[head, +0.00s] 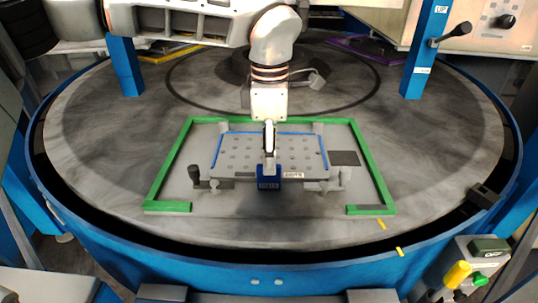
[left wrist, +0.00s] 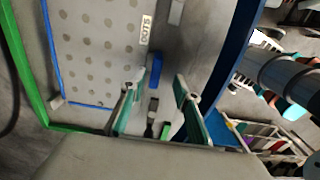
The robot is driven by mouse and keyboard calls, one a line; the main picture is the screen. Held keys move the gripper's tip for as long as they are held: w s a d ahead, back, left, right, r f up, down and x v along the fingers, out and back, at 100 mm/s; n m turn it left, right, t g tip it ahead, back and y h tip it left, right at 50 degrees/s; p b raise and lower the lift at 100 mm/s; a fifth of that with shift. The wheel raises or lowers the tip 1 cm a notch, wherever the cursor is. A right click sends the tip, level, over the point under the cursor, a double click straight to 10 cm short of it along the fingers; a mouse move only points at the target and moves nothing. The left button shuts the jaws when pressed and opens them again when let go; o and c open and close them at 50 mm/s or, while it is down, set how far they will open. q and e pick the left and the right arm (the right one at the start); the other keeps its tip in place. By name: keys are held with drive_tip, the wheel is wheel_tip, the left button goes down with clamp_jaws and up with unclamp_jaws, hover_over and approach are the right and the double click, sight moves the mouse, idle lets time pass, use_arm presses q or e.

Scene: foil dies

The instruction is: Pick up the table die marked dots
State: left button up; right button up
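The table die marked dots (head: 245,150) is a grey plate with rows of round dots, blue edge strips and a DOTS label. It lies flat within a green frame on the round table; part of it shows at the left of the left wrist view (left wrist: 98,60). A blue block (head: 267,185) is at its front edge and also shows in the left wrist view (left wrist: 155,68). My left gripper (head: 268,168) points down over the front middle of the plate. Its fingers (left wrist: 156,86) are apart, with the blue block between or just beyond the tips; contact cannot be told. My right gripper is not in view.
The green frame (head: 168,165) surrounds the plate. Grey clamps stand by its front left (head: 205,183) and front right (head: 335,180) corners. Blue posts (head: 425,50) rise at the table's sides. The grey round table (head: 440,150) is mostly bare outside the frame.

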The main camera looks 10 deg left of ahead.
use_arm(q)
drive_tip(key=shift+w+a+f, duration=0.1)
drive_tip(key=shift+w+f, duration=0.1)
drive_tip(key=shift+f, duration=1.2)
drive_tip(key=shift+w+a+f, duration=0.1)
drive_tip(key=shift+w+f, duration=0.05)
drive_tip(key=shift+f, duration=1.2)
clamp_jaws()
drive_tip(key=shift+w+r, duration=0.1)
